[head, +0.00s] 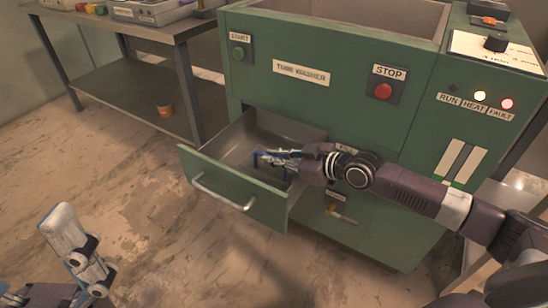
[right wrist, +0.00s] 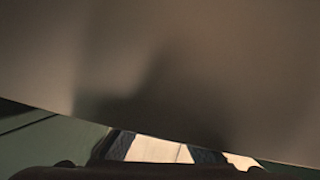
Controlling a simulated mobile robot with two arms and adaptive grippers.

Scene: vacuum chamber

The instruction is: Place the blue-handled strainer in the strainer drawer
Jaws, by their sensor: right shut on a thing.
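The machine's drawer (head: 240,207) is pulled open, with a green front, a metal handle and a grey inside. My right gripper (head: 272,160) is over the drawer's opening, coming in from the right. It is shut on the blue-handled strainer, of which only small dark blue parts (head: 257,160) show at the fingertips. The strainer's mesh and full shape cannot be made out, nor whether it touches the drawer floor. In the right wrist view a plain grey-brown surface fills most of the picture, and the strainer cannot be told there.
The green tube washer (head: 330,100) stands behind the drawer. A second handle (head: 341,215) sits low on its front, right of the drawer. A dark table (head: 140,40) with trays stands at the left, with an orange pot (head: 165,110) on its lower shelf. The floor before the drawer is clear.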

